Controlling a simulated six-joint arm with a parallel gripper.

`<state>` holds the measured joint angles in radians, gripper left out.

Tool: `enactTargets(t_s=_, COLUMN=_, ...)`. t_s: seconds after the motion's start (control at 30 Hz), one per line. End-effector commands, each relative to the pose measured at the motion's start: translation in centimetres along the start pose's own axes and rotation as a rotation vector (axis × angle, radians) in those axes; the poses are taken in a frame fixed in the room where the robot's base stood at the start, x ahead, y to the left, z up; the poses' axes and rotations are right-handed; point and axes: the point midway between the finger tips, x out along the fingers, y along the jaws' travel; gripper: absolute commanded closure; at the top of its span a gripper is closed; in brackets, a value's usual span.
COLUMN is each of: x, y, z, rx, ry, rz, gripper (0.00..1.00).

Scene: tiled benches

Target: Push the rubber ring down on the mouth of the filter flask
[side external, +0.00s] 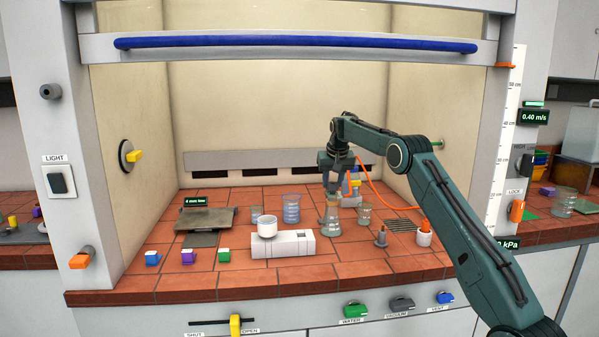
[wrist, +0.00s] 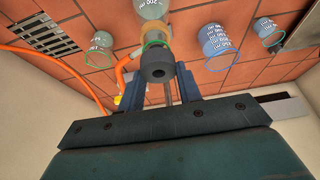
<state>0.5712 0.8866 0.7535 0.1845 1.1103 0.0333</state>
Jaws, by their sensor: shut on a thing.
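The filter flask (side external: 330,220) stands upright on the red tiles, a clear cone with an orange hose close to its neck. My gripper (side external: 333,186) points down right above its mouth. In the wrist view my gripper (wrist: 157,80) is shut on the dark rubber ring (wrist: 157,67), which has a hole in its middle. The flask's neck (wrist: 156,36) shows just beyond the ring, and the ring overlaps part of the mouth's rim. I cannot tell whether the ring touches the glass.
A beaker (side external: 364,213) stands close right of the flask; a larger beaker (side external: 291,208) stands to its left. A white block (side external: 282,243) with a white dish (side external: 267,228) is at front left. The orange hose (side external: 374,187) runs behind. Free tiles lie in front of the flask.

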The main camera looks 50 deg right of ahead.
Motion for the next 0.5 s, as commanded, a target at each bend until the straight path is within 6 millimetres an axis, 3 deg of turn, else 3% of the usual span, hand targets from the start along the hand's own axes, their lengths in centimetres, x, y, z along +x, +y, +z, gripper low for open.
enactTargets(t_s=0.5, x=0.84, y=0.02, z=0.35, rx=0.000, ry=0.000, rz=0.000, gripper=0.95)
